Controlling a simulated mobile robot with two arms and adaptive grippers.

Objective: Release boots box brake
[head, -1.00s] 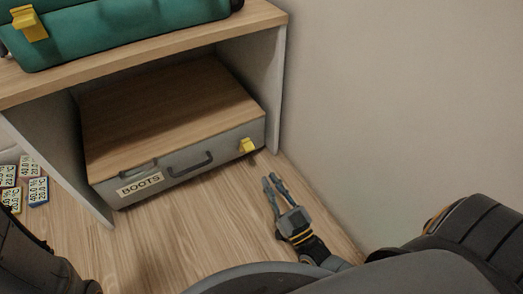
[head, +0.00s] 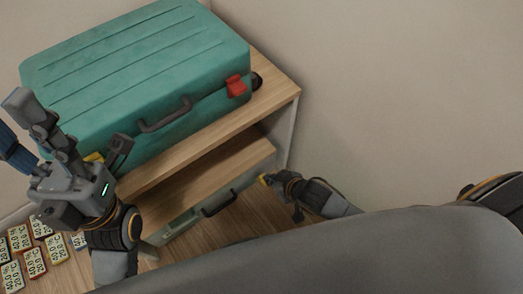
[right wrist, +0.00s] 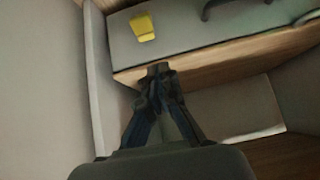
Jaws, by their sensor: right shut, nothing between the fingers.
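The boots box (head: 231,163) is the grey drawer with a wooden top in the low shelf; its label is hidden in the head view. The yellow brake tab (head: 263,179) sits at the right end of its front, and shows clearly in the right wrist view (right wrist: 143,27). My right gripper (head: 277,181) is beside the tab in the head view. In the right wrist view the right gripper (right wrist: 158,78) has its fingertips together and empty, apart from the tab, near the box edge. My left gripper (head: 68,132) is raised at the left, fingers spread and empty.
A teal suitcase (head: 140,75) with a red latch (head: 236,86) lies on the wooden shelf top (head: 272,95). A dark handle (head: 219,203) is on the box front. The wall is close at the right. Several small number tiles (head: 35,262) lie on the floor at the left.

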